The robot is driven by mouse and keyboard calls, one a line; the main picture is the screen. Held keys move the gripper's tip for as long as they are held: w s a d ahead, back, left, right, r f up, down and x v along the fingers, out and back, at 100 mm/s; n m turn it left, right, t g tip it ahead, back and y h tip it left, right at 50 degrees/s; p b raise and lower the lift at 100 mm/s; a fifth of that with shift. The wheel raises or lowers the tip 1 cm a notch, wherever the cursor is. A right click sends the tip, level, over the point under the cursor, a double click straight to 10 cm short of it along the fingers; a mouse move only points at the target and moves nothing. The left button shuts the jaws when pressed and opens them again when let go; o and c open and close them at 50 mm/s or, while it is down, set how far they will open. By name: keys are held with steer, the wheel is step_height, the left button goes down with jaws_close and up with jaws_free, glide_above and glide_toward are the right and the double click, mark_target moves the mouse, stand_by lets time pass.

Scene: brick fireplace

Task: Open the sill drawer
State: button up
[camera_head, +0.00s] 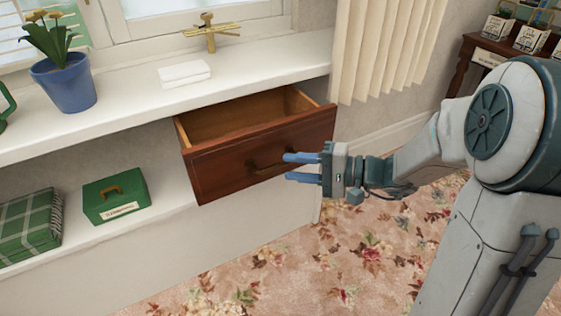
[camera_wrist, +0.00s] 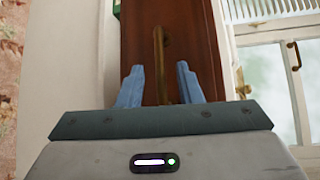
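The sill drawer (camera_head: 240,158) is reddish-brown wood and stands pulled out under the white window sill. Its inside looks empty. A dark brass handle (camera_head: 263,165) is on its front. My gripper (camera_head: 287,166) is at the handle's right end in the head view, with its two blue fingers apart. In the wrist view the handle (camera_wrist: 158,50) runs between the open fingers (camera_wrist: 159,70), with a gap visible on both sides. The drawer front (camera_wrist: 205,50) fills the middle behind it.
On the sill (camera_head: 125,108) are a blue flowerpot (camera_head: 65,82), a white folded stack (camera_head: 185,73) and a brass stand (camera_head: 210,32). A green box (camera_head: 115,197) and plaid bundle (camera_head: 30,225) are on the shelf below. The floral carpet (camera_head: 270,270) is clear.

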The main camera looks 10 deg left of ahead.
steer(key=s+d+r+p, duration=0.1)
steer(key=d+p, duration=0.1)
steer(key=d, duration=0.7)
steer(key=shift+r, duration=0.15)
steer(key=shift+s, duration=0.1)
steer(key=s+r+n+g+h+p, duration=0.2)
steer(key=s+r+g+h+p, duration=0.2)
steer(key=s+r+h+p, duration=0.85)
steer(key=d+r+t+h+p, duration=0.2)
steer(key=d+r+p, duration=0.2)
steer(key=r+p, duration=0.6)
steer(key=d+r+t+h+p, duration=0.1)
steer(key=d+r+t+p, duration=0.1)
steer(key=d+r+p, duration=0.3)
step_height(320, 180, up, 5)
steer(key=p, duration=0.5)
steer(key=shift+d+n+t+h+p, duration=0.3)
steer(key=shift+n+t+h+p, duration=0.05)
steer(key=shift+n+t, duration=0.05)
steer(key=shift+s+f, duration=0.1)
